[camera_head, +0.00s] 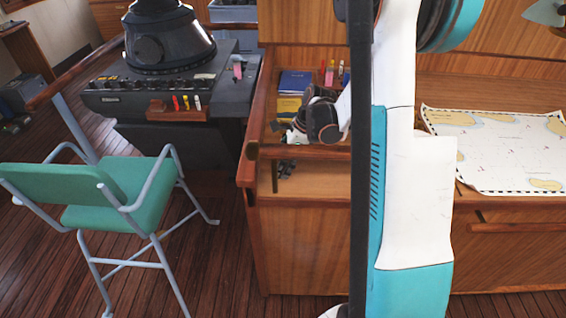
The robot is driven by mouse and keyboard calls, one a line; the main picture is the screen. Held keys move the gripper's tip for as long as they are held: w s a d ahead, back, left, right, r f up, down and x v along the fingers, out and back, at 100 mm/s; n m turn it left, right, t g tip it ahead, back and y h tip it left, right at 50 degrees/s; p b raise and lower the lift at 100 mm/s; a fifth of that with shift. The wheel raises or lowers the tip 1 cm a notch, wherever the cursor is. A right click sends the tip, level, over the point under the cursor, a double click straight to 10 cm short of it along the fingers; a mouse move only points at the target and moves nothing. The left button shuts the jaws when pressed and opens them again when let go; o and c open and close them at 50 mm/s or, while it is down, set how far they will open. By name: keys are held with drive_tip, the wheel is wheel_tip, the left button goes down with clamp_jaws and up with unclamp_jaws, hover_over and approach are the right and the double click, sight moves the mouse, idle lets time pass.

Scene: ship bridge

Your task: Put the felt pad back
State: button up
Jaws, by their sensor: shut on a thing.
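My gripper (298,132) is over the left end of the wooden desk, partly behind my own arm. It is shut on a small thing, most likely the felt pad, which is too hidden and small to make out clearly. No other felt pad can be told apart in this view. I cannot tell whether the held thing touches the desk top.
A blue box (295,82) and a yellow box (288,105) stand behind my gripper, with pink and red bottles to their right. A chart (500,150) covers the desk's right. At left are a radar console (160,100) with a marker rack (178,112), and a green chair (120,200).

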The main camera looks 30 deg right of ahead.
drive_tip(key=o, duration=1)
drive_tip(key=p+v, duration=0.1)
drive_tip(key=v, duration=0.4)
drive_tip(key=shift+r+p, duration=0.3)
drive_tip(key=shift+r, duration=0.05)
drive_tip(key=s+d, duration=0.2)
drive_tip(key=d, duration=0.1)
drive_tip(key=s+d, duration=0.2)
drive_tip(key=d, duration=0.1)
drive_tip(key=s+d, duration=0.2)
drive_tip(key=d, duration=0.2)
drive_tip(key=shift+s+f+p, duration=0.25)
drive_tip(key=shift+s+p, duration=0.1)
drive_tip(key=shift+s, duration=0.05)
drive_tip(key=shift+w, duration=0.1)
